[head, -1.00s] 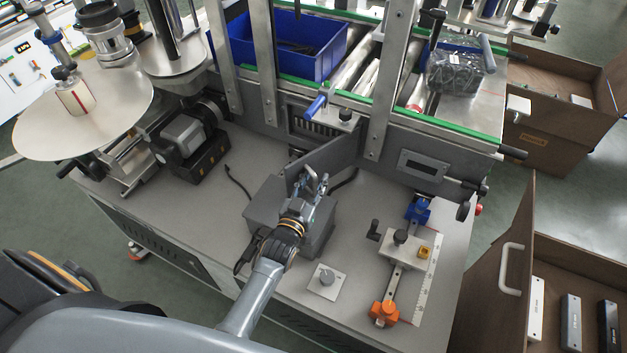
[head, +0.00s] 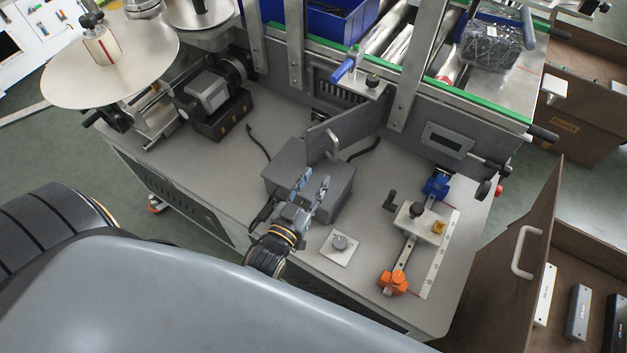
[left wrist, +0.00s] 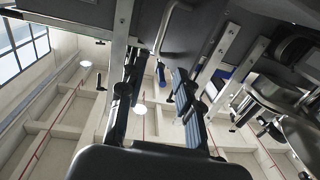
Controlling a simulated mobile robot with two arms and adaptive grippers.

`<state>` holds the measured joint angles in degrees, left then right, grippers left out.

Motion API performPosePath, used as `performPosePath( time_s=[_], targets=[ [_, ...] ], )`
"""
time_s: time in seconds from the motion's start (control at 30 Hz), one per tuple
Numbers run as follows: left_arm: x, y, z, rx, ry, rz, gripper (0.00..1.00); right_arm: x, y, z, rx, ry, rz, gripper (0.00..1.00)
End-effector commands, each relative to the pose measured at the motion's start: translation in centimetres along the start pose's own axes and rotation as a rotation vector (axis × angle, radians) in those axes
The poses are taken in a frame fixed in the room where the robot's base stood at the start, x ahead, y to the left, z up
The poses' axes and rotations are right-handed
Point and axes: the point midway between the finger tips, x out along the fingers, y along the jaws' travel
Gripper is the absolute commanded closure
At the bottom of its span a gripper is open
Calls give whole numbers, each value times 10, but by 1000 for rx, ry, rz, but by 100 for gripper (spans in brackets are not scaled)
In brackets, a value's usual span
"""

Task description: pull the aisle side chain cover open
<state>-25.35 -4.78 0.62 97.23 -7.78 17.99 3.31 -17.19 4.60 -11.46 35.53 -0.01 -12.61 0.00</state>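The chain cover (head: 352,124) is a dark grey flat panel with a pale bar handle (head: 332,144). It stands up, swung away from the top of a grey box (head: 335,190) on the machine's deck. My left gripper (head: 313,181) is open and empty, in front of the box and below the handle, with a gap to the handle. In the left wrist view the open fingers (left wrist: 155,95) have nothing between them. The handle (left wrist: 164,32) and the panel (left wrist: 198,28) show above them there. My right gripper is not in view.
A slide with an orange clamp (head: 394,284) and blue clamp (head: 437,186) is further right. A motor (head: 208,92) stands at the left. The conveyor frame (head: 440,147) bounds the deck behind.

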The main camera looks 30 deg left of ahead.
Motion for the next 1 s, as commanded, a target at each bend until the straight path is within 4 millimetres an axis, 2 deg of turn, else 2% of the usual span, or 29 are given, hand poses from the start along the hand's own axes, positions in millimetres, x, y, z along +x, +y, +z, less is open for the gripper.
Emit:
performPosePath(
  time_s=[0.17,0.33,0.47,0.67,0.87,1.0],
  targets=[
    [0,0,0,0,1,0,66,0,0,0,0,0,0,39],
    [5,-1,0,-46,20,30,100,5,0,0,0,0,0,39],
    [15,-1,1,-209,60,133,100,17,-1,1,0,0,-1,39],
    [28,-8,4,-593,33,373,100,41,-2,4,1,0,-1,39],
    [32,-32,13,-966,-147,558,100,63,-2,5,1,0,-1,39],
    [32,-58,19,-1200,-327,611,100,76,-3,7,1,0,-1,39]
  ],
)
